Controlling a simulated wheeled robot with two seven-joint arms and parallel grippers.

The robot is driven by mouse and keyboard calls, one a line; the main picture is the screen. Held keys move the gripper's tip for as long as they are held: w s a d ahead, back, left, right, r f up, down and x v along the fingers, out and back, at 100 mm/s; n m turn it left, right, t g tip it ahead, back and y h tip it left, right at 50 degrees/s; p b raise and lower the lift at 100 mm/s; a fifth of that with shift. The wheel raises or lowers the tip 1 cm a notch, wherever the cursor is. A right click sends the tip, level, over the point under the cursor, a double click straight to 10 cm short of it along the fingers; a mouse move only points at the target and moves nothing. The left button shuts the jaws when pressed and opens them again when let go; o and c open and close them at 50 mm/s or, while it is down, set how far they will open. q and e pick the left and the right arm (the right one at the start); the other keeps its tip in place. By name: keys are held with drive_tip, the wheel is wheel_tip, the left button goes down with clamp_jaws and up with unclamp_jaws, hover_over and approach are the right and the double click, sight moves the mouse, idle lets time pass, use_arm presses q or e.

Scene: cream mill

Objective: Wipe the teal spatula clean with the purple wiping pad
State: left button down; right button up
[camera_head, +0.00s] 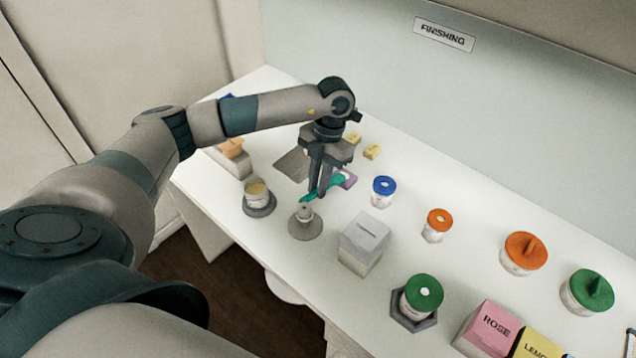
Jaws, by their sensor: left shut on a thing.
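The teal spatula (308,197) is held in my left gripper (318,192), which points straight down over the table and is shut on it. One teal end sticks out to the left of the fingers, above a grey round stand, and the other shows to the right of them. The purple wiping pad (349,179) lies just right of the gripper, at the spatula's right end. I cannot tell whether the spatula touches the pad. The fingers hide the spatula's middle. My right gripper is not in view.
The grey round stand (305,226) is just below the gripper. A cup (257,193) stands left and a grey slotted box (363,243) right. A blue-lidded jar (383,190), yellow blocks (372,151), and orange- and green-lidded jars share the white table (465,225).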

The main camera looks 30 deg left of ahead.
use_arm(q)
drive_tip(key=shift+d+f, duration=0.1)
drive_tip(key=shift+d, duration=0.05)
drive_tip(key=shift+w+d+b, duration=0.2)
drive_tip(key=shift+w+b, duration=0.2)
drive_tip(key=shift+w, duration=0.3)
drive_tip(key=shift+a, duration=0.1)
drive_tip(key=shift+s+r, duration=0.2)
drive_tip(key=shift+s+a, duration=0.15)
drive_tip(key=shift+s, duration=0.3)
drive_tip(key=shift+s+f, duration=0.1)
drive_tip(key=shift+f, duration=0.05)
